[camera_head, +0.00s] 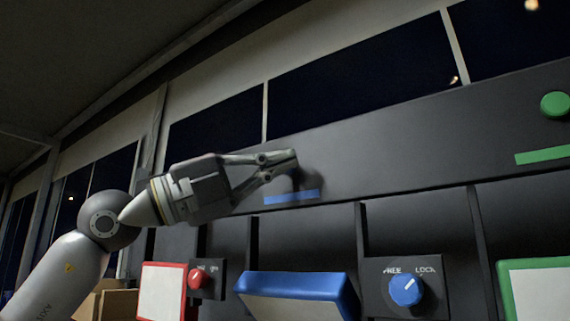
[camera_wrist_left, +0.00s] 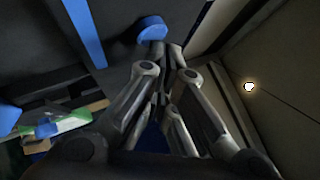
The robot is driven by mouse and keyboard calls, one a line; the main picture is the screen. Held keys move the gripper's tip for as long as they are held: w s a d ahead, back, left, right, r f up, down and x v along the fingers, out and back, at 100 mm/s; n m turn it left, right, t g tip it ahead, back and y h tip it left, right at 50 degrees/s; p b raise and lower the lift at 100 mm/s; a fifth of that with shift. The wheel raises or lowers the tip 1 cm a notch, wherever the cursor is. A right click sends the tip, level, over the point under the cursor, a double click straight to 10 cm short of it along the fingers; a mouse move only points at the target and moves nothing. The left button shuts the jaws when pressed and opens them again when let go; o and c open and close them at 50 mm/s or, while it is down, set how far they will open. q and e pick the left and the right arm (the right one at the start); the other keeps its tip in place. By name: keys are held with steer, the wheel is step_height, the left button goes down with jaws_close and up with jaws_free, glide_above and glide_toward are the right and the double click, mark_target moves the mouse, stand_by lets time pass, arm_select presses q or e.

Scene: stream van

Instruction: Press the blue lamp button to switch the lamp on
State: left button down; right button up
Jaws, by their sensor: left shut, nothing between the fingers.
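The blue button (camera_wrist_left: 151,29) is a round disc on the dark panel in the left wrist view, just beyond my left fingertips. In the head view my gripper hides it. A blue strip (camera_head: 291,197) lies on the panel below the fingertips; it also shows in the wrist view (camera_wrist_left: 85,32). My left gripper (camera_head: 291,159) is shut and empty, reaching right along the panel. In the wrist view its fingertips (camera_wrist_left: 160,50) overlap the button's lower edge; I cannot tell whether they touch it. My right gripper is not in view.
A green button (camera_head: 555,104) with a green strip (camera_head: 542,155) is at the right. Below are a red-edged board (camera_head: 162,291), red knob (camera_head: 198,278), blue-edged board (camera_head: 298,284) and blue FREE/LOCK knob (camera_head: 405,290). Dark windows (camera_head: 360,78) run above the panel.

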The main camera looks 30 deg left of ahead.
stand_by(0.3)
arm_select(q)
steer(key=shift+w, duration=0.1)
steer(key=shift+w, duration=0.3)
steer(key=shift+s, duration=0.1)
steer(key=shift+s+b, duration=0.2)
steer(key=shift+b, duration=0.3)
steer(key=shift+s, duration=0.15)
